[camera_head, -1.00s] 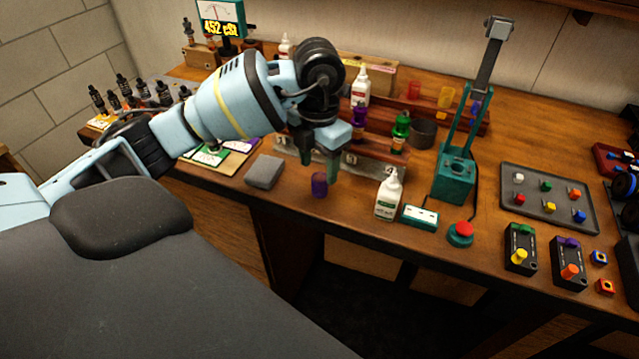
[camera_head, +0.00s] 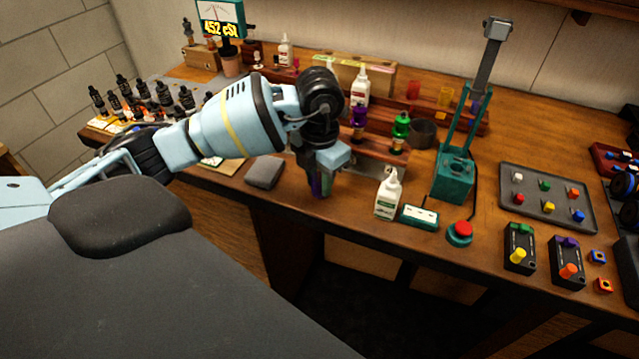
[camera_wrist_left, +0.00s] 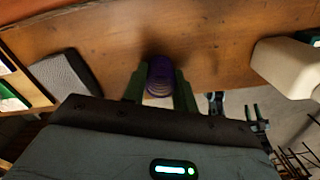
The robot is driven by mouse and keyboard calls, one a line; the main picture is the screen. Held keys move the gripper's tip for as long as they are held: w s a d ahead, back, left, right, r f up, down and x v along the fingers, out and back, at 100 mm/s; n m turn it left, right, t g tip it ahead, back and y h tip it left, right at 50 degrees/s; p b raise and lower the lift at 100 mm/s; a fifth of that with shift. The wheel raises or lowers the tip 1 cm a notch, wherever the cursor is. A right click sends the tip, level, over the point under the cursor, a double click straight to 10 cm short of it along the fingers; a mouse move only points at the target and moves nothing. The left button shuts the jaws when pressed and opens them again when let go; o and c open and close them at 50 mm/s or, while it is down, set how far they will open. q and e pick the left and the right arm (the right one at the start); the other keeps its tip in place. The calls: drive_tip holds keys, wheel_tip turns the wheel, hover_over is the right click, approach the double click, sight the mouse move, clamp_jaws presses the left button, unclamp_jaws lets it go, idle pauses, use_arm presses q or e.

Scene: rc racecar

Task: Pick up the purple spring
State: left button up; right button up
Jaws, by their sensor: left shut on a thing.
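The purple spring (camera_head: 316,187) stands upright on the wooden table near its front edge. In the head view it is largely hidden behind the fingers of my left gripper (camera_head: 321,182). In the left wrist view the purple spring (camera_wrist_left: 161,76) sits between the two green fingers of my left gripper (camera_wrist_left: 160,88), one on each side. The left gripper is shut on it, down at table level.
A grey block (camera_head: 264,172) lies to the left of the gripper. A white bottle (camera_head: 388,196) stands close on the right, with a teal box (camera_head: 419,216) beyond it. The front table edge is near.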

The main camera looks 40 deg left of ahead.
drive_tip(key=shift+s, duration=0.25)
use_arm(q)
drive_tip(key=shift+r, duration=0.5)
drive_tip(key=r, duration=0.1)
drive_tip(key=d+r, duration=0.1)
drive_tip(key=shift+r, duration=0.3)
drive_tip(key=d, duration=0.4)
drive_tip(key=s+d+r, duration=0.1)
drive_tip(key=d, duration=0.4)
drive_tip(key=s+d+b, duration=0.1)
drive_tip(key=d, duration=0.3)
drive_tip(key=shift+d+r, duration=0.15)
drive_tip(key=shift+d, duration=0.15)
drive_tip(key=shift+s+d, duration=0.1)
drive_tip(key=shift+d, duration=0.55)
use_arm(e)
drive_tip(key=shift+s+f, duration=0.25)
drive_tip(key=shift+f, duration=0.45)
drive_tip(key=shift+a, duration=0.1)
